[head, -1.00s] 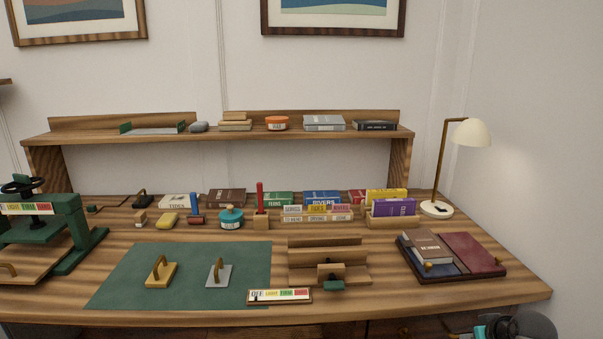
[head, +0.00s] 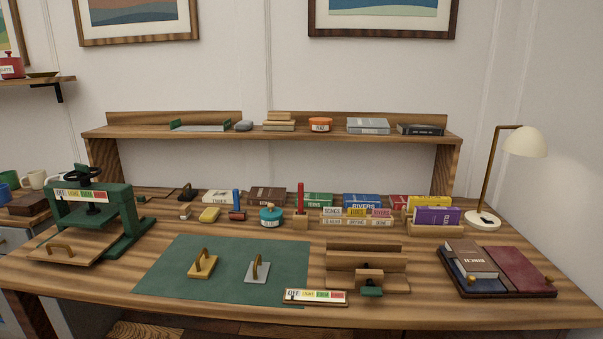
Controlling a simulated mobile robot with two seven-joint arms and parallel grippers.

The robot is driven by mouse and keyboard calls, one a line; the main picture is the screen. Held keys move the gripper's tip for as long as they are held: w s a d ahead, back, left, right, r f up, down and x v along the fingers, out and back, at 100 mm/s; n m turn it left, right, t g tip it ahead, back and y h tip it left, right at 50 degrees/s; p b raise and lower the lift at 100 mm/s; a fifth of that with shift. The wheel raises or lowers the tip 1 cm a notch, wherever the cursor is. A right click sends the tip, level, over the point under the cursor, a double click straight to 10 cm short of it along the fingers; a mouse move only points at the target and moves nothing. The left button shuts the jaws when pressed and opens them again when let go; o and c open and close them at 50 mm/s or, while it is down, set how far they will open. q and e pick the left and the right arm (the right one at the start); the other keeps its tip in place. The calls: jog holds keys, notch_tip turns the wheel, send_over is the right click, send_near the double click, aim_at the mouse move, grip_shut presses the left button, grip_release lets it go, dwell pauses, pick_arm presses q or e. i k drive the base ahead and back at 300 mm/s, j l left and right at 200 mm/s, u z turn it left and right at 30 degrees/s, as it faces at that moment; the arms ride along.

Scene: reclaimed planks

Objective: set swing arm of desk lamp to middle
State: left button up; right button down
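The desk lamp stands at the back right of the desk in the head view. It has a round white base (head: 483,221), a brown swing arm (head: 492,165) and a cream shade (head: 525,142). The arm rises from the base, tilts slightly right, and its top bends to the right, so the shade hangs right of the base, near the wall. Neither of my grippers is in view, and nothing touches the lamp.
A purple book (head: 437,216) in a wooden holder stands just left of the lamp base. An open folder tray (head: 520,270) lies in front. A green press (head: 110,215) stands at the left, and a green mat (head: 225,280) covers the front middle. A shelf (head: 280,132) spans the back.

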aim_at(529, 141)
jog(key=z, duration=1.3)
jog(key=i, duration=0.1)
